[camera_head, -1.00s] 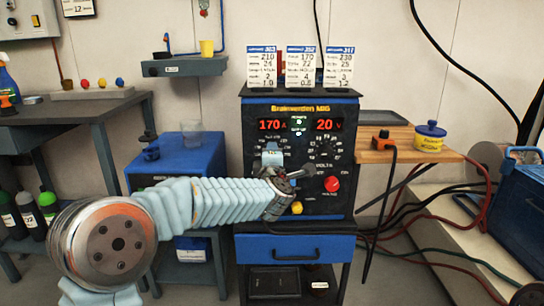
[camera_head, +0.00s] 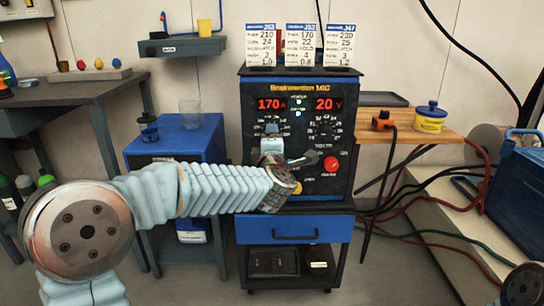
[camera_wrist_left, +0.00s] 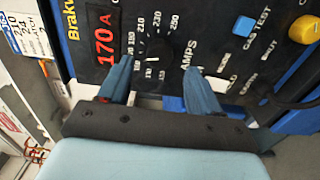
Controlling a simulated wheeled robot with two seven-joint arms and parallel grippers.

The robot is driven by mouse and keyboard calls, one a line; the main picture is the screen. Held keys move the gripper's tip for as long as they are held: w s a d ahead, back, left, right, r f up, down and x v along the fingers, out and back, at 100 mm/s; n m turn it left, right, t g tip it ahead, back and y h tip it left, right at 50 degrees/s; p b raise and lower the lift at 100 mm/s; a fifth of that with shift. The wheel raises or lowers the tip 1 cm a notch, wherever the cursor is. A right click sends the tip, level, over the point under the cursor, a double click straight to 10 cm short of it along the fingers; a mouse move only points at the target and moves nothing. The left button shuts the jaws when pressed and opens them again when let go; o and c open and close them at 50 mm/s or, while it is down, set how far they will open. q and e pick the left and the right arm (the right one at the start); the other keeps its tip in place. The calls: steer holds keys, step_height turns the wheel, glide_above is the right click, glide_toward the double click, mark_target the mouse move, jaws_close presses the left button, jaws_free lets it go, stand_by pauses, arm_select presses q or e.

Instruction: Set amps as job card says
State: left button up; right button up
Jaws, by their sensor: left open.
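The welder (camera_head: 300,90) shows a red 170 A readout (camera_head: 271,104) and a 20 V readout (camera_head: 329,104). The amps knob (camera_head: 272,128) is on the panel's left; it shows in the wrist view (camera_wrist_left: 153,58) with its number scale. My left gripper (camera_head: 272,140) is just below the knob in the head view. In the wrist view its open fingers (camera_wrist_left: 160,72) point toward the panel on either side of the knob, empty; I cannot tell whether they touch it. Three job cards stand on top: 210 (camera_head: 262,45), 170 (camera_head: 301,45) and 230 (camera_head: 340,45). My right gripper is out of view.
The volts knob (camera_head: 325,128) and red knob (camera_head: 331,163) are right of the gripper. A wooden shelf (camera_head: 440,137) with a blue-lidded tub (camera_head: 430,120) adjoins the right side. A blue cabinet (camera_head: 190,148) stands left.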

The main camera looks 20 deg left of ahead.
arm_select(q)
steer(key=v, duration=1)
step_height(320, 180, down, 29)
steer(key=d+m+g+h+p, duration=0.3)
steer(key=m+g+h, duration=0.3)
steer(key=m, duration=0.6)
steer(key=s+f+m+g+h+p, duration=0.1)
steer(key=s+f+m+g, duration=0.2)
steer(key=s+f, duration=0.7)
steer(key=s+d+f+m+g+h+p, duration=0.1)
steer(key=s+f+m+g, duration=0.3)
steer(key=s, duration=1.1)
step_height(320, 180, down, 6)
steer(key=g+h, duration=0.1)
steer(key=g, duration=0.2)
steer(key=shift+d+g+p, duration=0.3)
steer(key=shift+p, duration=0.05)
